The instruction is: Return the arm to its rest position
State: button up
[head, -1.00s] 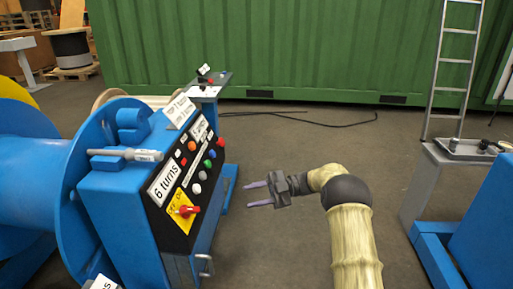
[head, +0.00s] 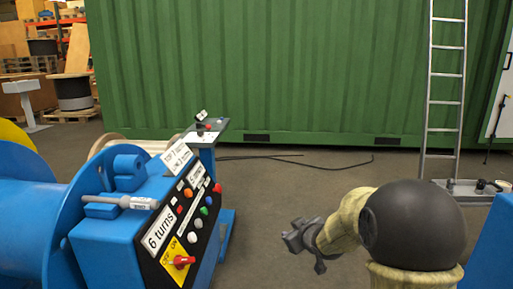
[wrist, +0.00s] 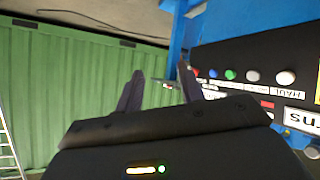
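My gripper (head: 297,240) is in the lower middle of the head view, in the open space right of the blue control console (head: 108,243). It touches nothing that I can see there. My arm, with its pale sleeve and dark round joint, fills the lower right. In the wrist view the two dark fingers (wrist: 157,92) stand apart with nothing between them. Past them are the green container wall and, at right, the console's black button panel (wrist: 250,65), seen upside down.
The console carries a red rotary switch (head: 182,261) and several coloured buttons. A small grey stand (head: 208,133) is behind it. A ladder (head: 444,90) leans by the green container (head: 270,70). Black cable (head: 330,166) lies on the floor. Blue equipment (head: 489,245) is at the right edge.

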jog(key=s+d+f+m+g+h, duration=0.1)
jog(key=s+f+m+g, duration=0.15)
jog(key=s, duration=0.75)
jog(key=s+d+f+m+g+h, duration=0.1)
jog(key=s+d+f+m+g, duration=0.15)
jog(key=s, duration=0.65)
jog(key=s+d+f+m+g+h, duration=0.1)
jog(key=s+f+m+g, duration=0.2)
jog(key=s, duration=0.7)
notch_tip(320, 180, up, 38)
jog(key=p, duration=3.8)
jog(key=shift+w+a+n+g, duration=0.15)
jog(key=shift+w+n+g, duration=0.15)
jog(key=shift+w+g, duration=0.15)
